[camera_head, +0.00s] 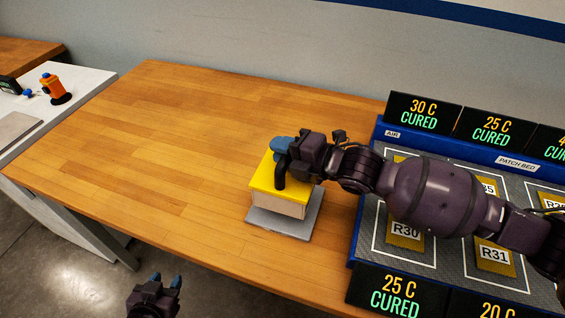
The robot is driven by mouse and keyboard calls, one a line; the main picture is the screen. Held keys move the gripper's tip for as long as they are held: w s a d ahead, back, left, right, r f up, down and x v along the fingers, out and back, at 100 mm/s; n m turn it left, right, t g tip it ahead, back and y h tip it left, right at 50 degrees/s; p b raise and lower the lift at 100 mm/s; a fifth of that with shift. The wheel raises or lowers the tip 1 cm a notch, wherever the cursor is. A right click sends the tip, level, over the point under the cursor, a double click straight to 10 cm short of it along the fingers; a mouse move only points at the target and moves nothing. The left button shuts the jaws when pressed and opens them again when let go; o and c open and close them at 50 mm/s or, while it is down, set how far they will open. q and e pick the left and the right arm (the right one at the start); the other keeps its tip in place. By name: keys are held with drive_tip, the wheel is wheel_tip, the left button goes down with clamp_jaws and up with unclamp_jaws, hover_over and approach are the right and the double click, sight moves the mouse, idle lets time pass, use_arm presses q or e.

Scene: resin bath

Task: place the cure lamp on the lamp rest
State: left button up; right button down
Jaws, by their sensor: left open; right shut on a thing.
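The cure lamp (264,178), a block with a yellow top and pale sides, is over the grey lamp rest (265,223) near the table's front edge. My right gripper (284,147), with blue fingertips, is shut on the lamp at its top; the arm hides the lamp's right rear part. The lamp looks upright and roughly lined up with the rest, whose front and right margins show. I cannot tell whether the lamp touches the rest. My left gripper (166,282) is open and empty, low in front of the table.
A blue patch bed (358,232) with labelled patches and display signs (421,113) fills the table's right side, under my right arm. The wooden table (150,140) is clear to the left. A white side bench (85,84) holds an orange object (54,88).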

sight(269, 159)
drive_tip(key=shift+f, duration=1.95)
drive_tip(key=shift+f, duration=0.15)
drive_tip(key=c, duration=1)
unclamp_jaws()
drive_tip(key=shift+s+d, duration=0.1)
drive_tip(key=shift+d, duration=0.1)
drive_tip(key=v, duration=1.1)
drive_tip(key=shift+s+d+r, duration=0.15)
drive_tip(key=shift+d+r, duration=0.1)
